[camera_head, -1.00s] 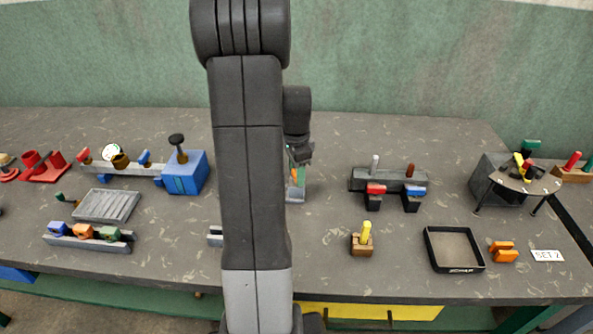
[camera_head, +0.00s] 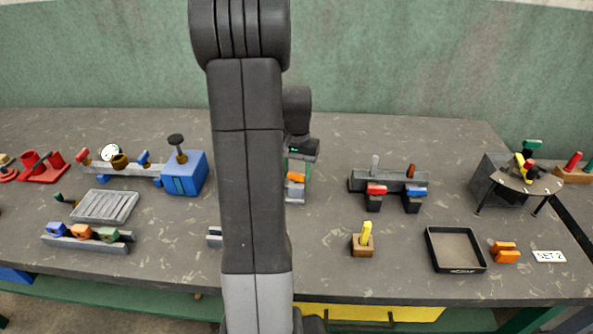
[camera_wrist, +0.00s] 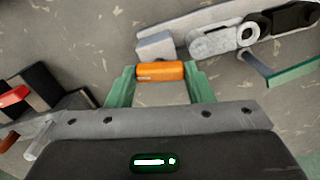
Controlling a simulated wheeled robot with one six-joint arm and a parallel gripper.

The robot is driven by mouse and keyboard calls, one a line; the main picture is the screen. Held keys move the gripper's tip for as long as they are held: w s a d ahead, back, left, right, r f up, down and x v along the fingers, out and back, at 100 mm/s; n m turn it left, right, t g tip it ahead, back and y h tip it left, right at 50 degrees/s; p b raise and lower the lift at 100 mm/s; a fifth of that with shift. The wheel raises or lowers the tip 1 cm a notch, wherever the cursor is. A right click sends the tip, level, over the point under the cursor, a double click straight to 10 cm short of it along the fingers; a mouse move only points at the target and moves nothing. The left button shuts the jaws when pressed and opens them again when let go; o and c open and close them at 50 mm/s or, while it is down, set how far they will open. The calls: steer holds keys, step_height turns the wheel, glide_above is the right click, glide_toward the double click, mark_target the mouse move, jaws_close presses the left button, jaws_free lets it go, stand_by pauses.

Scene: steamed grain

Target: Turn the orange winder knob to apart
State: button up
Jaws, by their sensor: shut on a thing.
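The orange winder knob (camera_wrist: 160,71) shows in the wrist view as a short bar lying crosswise between the two green fingers of my gripper (camera_wrist: 161,76). The fingers are shut on its two ends. In the head view the orange knob (camera_head: 296,177) is a small patch below my dark wrist, with my gripper (camera_head: 297,181) around it. A grey block (camera_wrist: 155,46) lies just beyond the knob in the wrist view. How the knob joins its mount is hidden, and my arm covers much of the middle of the head view.
In the head view, a blue box with a black knob (camera_head: 182,174) stands left of my arm. A grey rack with red and blue tabs (camera_head: 388,181) stands to the right. A yellow peg on a wooden block (camera_head: 363,240) and a black tray (camera_head: 456,249) are nearer the front.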

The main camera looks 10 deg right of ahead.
mark_target(296, 173)
steer(key=shift+n, duration=1.3)
steer(key=shift+o, duration=0.2)
steer(key=o, duration=1)
steer(key=shift+c, duration=0.2)
step_height(296, 173, up, 14)
step_height(296, 173, down, 14)
